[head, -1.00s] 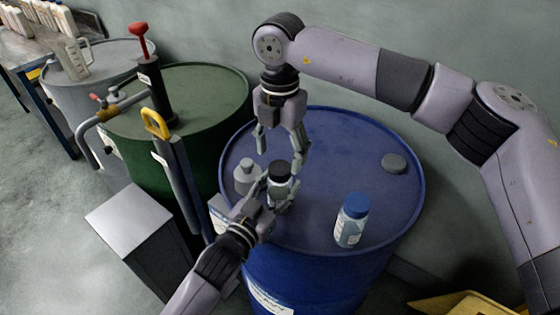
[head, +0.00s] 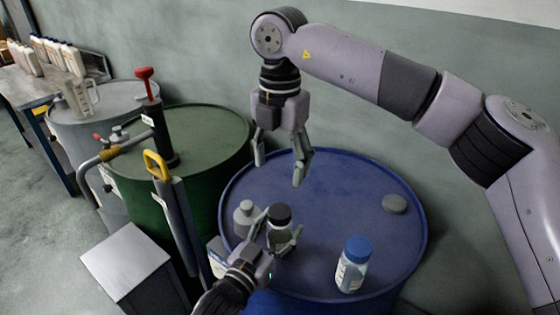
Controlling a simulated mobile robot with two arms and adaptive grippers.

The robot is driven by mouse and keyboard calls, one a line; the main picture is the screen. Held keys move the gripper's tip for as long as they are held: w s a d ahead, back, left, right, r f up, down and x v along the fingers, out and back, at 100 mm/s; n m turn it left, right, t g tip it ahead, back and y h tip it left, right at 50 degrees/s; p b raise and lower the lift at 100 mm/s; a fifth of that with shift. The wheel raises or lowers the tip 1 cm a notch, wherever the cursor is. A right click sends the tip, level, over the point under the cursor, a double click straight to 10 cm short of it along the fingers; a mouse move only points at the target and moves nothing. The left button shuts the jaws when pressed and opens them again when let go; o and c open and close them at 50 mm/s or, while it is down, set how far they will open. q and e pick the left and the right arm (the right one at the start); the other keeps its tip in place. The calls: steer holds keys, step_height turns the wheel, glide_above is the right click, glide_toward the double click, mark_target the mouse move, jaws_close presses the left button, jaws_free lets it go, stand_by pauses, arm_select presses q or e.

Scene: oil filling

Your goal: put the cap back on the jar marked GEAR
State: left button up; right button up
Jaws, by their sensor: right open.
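A jar with a black cap (head: 280,213) stands on the blue drum (head: 345,185); the cap appears to sit on its top. No GEAR marking is readable. My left gripper (head: 281,222) is low at the jar, one finger on each side, and looks open; contact is hard to tell. My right gripper (head: 279,172) is open and empty, pointing down above the drum, apart from the black cap. A grey jar (head: 243,219) stands just left of the black-capped jar. A white jar with a blue cap (head: 352,266) stands near the drum's front right.
A flat grey disc (head: 395,204) lies on the drum's right side. A green drum (head: 205,135) with a red-handled pump (head: 150,90) stands left, beside a grey box (head: 125,262). A bench (head: 25,92) holds several bottles. The drum's middle is clear.

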arm_select(q)
steer(key=shift+o, duration=1.2)
steer(key=v, duration=1.2)
